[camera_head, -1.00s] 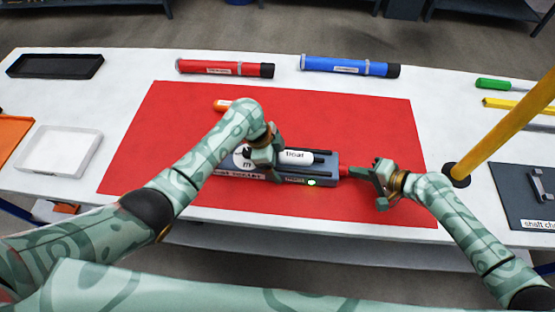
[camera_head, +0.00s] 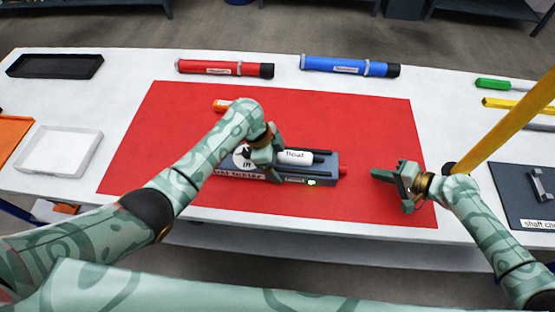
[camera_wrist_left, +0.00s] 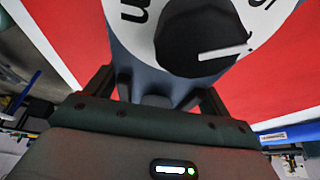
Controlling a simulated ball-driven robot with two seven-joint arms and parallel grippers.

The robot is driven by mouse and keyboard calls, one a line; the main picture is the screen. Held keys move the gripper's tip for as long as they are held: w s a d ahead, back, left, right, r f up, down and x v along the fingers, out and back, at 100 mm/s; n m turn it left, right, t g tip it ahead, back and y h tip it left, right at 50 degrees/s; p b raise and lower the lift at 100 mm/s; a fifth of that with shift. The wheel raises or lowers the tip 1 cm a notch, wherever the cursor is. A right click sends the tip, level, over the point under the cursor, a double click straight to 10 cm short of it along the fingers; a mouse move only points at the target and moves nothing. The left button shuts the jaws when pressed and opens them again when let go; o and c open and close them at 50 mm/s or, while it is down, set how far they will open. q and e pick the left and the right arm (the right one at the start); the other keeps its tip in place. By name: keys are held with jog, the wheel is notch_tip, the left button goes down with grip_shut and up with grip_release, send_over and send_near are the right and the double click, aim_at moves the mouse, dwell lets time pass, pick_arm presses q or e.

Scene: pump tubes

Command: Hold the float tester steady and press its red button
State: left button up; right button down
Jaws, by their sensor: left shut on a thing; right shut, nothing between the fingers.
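My left gripper (camera_head: 262,160) is shut on the tester just left of the float. The left wrist view shows the white dial with its black knob (camera_wrist_left: 200,38) close ahead. My right gripper (camera_head: 376,174) is shut and empty, a short gap to the right of the button.
A red tube (camera_head: 222,69) and a blue tube (camera_head: 345,66) lie behind the red mat (camera_head: 385,120). An orange-ended item (camera_head: 222,105) lies behind the tester, partly hidden by my left arm. A yellow pole (camera_head: 510,125) stands to the right. The mat's back right is clear.

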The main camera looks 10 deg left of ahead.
pick_arm(q)
jog(key=o, duration=1.3)
jog(key=shift+r, duration=0.15)
